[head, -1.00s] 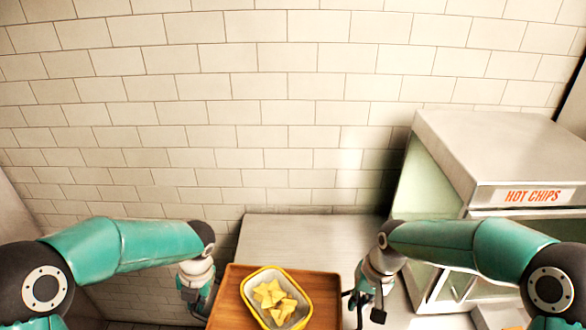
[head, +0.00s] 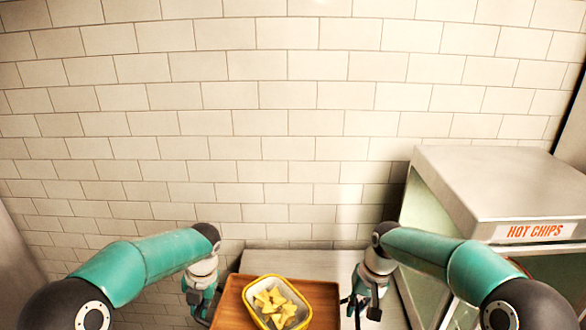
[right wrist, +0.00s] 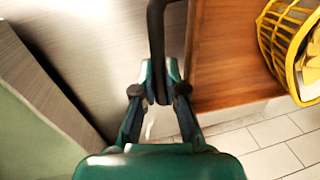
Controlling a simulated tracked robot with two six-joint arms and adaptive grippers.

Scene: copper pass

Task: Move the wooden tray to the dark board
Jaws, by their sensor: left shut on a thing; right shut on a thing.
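The wooden tray (head: 233,296) is at the bottom middle of the head view, its near part cut off by the frame. A yellow-rimmed dish (head: 250,306) of yellow chips (head: 277,305) stands on it. My left gripper (head: 204,314) is shut at the tray's left side; its grip is hard to see. My right gripper (head: 355,306) is at the tray's right side. In the right wrist view the right gripper (right wrist: 160,90) is shut on a black handle (right wrist: 157,40) beside the wooden tray (right wrist: 232,60). I cannot make out a dark board.
A metal counter (head: 300,262) lies behind the tray, against a tiled wall (head: 270,130). A cabinet marked "HOT CHIPS" (head: 490,185) stands to the right, close to my right arm. Pale tiles (right wrist: 275,135) show beyond the tray's edge in the right wrist view.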

